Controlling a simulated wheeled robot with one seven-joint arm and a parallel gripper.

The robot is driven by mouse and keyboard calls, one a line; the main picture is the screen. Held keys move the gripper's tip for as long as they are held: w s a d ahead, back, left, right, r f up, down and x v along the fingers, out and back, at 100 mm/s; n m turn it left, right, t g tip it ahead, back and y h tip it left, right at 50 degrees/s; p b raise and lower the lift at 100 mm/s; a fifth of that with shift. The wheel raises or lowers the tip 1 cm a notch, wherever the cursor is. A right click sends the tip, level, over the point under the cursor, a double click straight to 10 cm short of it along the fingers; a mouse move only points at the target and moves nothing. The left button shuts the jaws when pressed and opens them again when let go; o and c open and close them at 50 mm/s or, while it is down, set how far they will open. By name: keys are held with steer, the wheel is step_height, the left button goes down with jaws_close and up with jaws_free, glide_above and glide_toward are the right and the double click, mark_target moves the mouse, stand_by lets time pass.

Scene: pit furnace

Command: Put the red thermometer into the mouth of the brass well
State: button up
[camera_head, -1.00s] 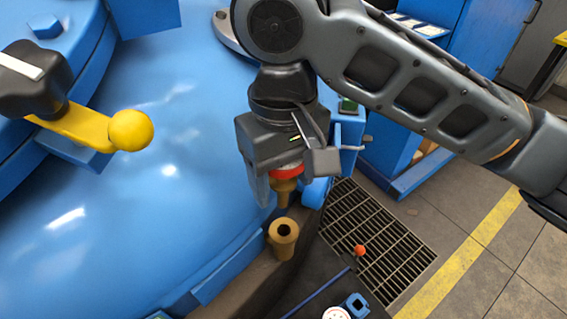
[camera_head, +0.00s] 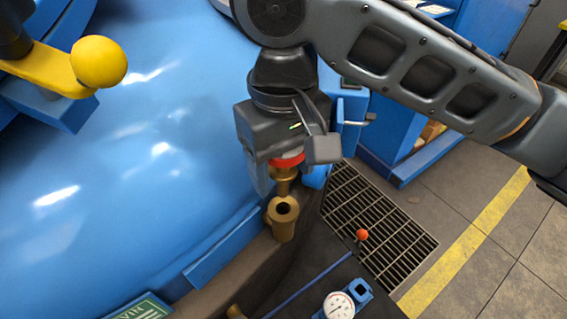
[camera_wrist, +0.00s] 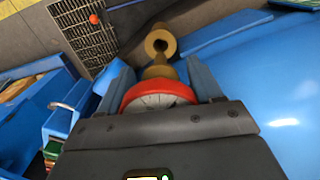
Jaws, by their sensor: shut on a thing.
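The red thermometer (camera_head: 287,161) has a red round head and a brass stem. My gripper (camera_head: 288,180) is shut on its head and holds it with the stem pointing down. The brass well (camera_head: 283,221) is an upright brass tube with a dark round mouth, on the ledge beside the blue furnace body. The stem's lower end is close above the well's mouth in the head view; I cannot tell whether it touches. In the wrist view the thermometer's red head (camera_wrist: 157,94) sits between the two fingers, and the well (camera_wrist: 160,43) shows just beyond the stem, its mouth visible.
The blue furnace body (camera_head: 130,180) curves along the left, with a yellow-knobbed lever (camera_head: 98,63) above it. A white-faced gauge (camera_head: 339,306) is at the bottom. Blue cabinets stand behind.

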mark_target(283, 196)
steer(key=shift+f+b, duration=1.35)
steer(key=shift+f, duration=0.05)
steer(key=shift+f+b, duration=0.8)
steer(key=shift+f, duration=1.4)
steer(key=shift+f, duration=0.5)
steer(key=o, duration=1.1)
steer(key=shift+o, duration=0.2)
steer(key=shift+a, duration=0.1)
step_height(283, 196, up, 7)
steer(key=shift+w+f+p, duration=0.1)
steer(key=shift+p, duration=0.2)
steer(key=shift+r, duration=0.5)
